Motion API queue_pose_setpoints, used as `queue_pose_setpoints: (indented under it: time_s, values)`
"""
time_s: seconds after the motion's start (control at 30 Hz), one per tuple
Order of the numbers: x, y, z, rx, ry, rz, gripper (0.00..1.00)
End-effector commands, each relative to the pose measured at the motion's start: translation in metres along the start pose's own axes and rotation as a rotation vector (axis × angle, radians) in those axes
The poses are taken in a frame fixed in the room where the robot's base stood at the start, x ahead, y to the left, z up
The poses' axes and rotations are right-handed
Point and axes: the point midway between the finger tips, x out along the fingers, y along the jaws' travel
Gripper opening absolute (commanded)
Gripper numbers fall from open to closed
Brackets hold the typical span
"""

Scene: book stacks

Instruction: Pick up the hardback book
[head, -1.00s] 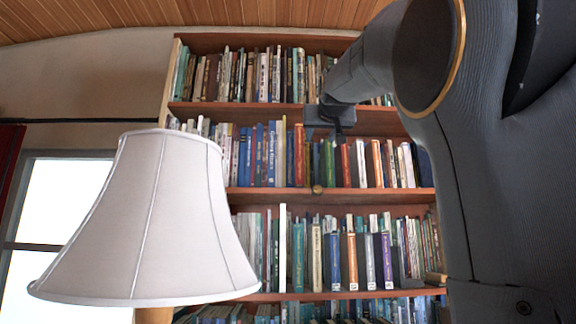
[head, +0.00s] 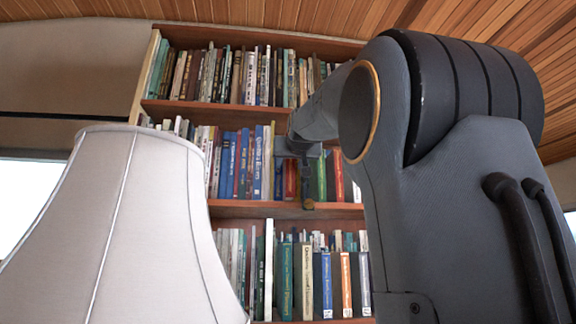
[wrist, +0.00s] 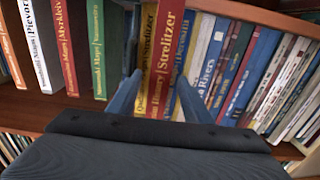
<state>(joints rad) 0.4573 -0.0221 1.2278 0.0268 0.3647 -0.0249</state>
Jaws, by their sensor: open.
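Many upright books fill the shelves, and I cannot tell which one is meant by the hardback book. In the wrist view, a red book marked "Strelitzer" (wrist: 166,60) and a yellow book (wrist: 149,50) stand side by side between the two fingers of my gripper (wrist: 157,98). The fingers are spread, one on each side of this pair. I cannot tell whether they touch the books. In the head view my gripper (head: 304,172) is in front of the middle shelf and hides part of the books there.
The bookcase has a middle shelf board (head: 250,208) below my gripper. A green book (wrist: 103,50) and blue books (wrist: 208,65) stand close on either side in the wrist view. A large white lampshade (head: 110,230) stands at the left front.

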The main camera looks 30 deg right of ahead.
Motion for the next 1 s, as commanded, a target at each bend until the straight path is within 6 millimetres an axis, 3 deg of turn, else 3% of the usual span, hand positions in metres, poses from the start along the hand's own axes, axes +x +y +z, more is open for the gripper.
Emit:
queue_pose_setpoints:
  time_s: [0.23, 0.53, 0.57, 0.8, 1.0]
  values:
    - [0.026, 0.003, 0.000, 0.000, -0.003, 0.002, 0.45]
    - [0.030, 0.003, 0.001, 0.000, 0.000, 0.002, 0.45]
    - [0.030, 0.003, 0.001, 0.000, 0.000, 0.002, 0.44]
    - [0.030, 0.003, 0.001, 0.000, -0.001, 0.002, 0.03]
    - [0.030, 0.003, 0.001, 0.000, -0.001, 0.002, 0.00]
